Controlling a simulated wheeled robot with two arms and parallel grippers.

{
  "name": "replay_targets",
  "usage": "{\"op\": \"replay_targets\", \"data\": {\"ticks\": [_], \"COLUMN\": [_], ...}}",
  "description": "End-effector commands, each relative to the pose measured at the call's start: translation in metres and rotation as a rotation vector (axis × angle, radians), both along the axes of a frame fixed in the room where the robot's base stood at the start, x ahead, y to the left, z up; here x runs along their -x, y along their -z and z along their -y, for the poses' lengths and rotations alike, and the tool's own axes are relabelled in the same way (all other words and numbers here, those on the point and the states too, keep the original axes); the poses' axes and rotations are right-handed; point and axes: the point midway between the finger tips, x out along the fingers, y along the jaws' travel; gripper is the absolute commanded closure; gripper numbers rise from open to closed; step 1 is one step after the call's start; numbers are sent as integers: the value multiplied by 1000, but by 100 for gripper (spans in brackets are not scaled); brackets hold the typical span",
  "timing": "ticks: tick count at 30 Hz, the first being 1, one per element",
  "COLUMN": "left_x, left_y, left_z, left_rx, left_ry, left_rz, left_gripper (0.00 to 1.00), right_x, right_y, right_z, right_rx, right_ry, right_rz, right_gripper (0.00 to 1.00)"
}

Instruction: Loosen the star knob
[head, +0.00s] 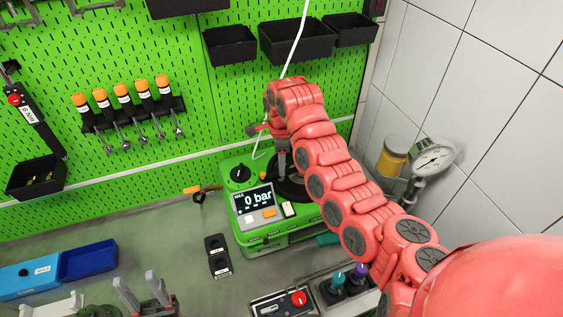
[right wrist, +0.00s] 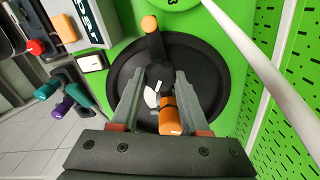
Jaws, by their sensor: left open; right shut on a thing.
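The star knob (right wrist: 158,74) is a dark hub at the middle of a round black plate on the green testbench. In the right wrist view, my right gripper (right wrist: 161,80) has a grey finger on each side of this hub and is shut on it. Orange-tipped black parts lie above and below the hub; the fingers partly hide the lower one. In the head view, my right gripper (head: 284,165) points down over the bench, and my arm hides most of the knob. My left gripper (head: 142,291) is open and empty at the bottom edge, well away from the bench.
The green testbench (head: 262,239) has a display (head: 255,200) reading 0 bar. A white hose (right wrist: 272,70) passes close beside the plate. A gauge (head: 432,157) and a yellow jar (head: 391,160) stand right of my arm. Blue bins (head: 88,262) lie at the left.

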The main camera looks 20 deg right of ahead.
Motion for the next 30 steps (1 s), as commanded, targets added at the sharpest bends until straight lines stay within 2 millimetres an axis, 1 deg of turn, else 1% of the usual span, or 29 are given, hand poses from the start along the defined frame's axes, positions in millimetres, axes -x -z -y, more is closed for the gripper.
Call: {"op": "replay_targets", "data": {"ticks": [8,14,20,30], "left_x": [0,0,0,0], "left_y": [0,1,3,13], "left_z": [0,0,0,0], "left_rx": [0,0,0,0], "left_ry": [0,0,0,0], "left_rz": [0,0,0,0], "left_gripper": [50,50,50,50], "right_x": [0,0,-1,-2], "right_y": [0,0,0,1], "right_z": [0,0,0,0], "right_rx": [-1,-1,-1,0], "right_ry": [-10,-73,-209,-526], "right_rz": [0,1,1,2], "right_gripper": [100,100,100,100]}}
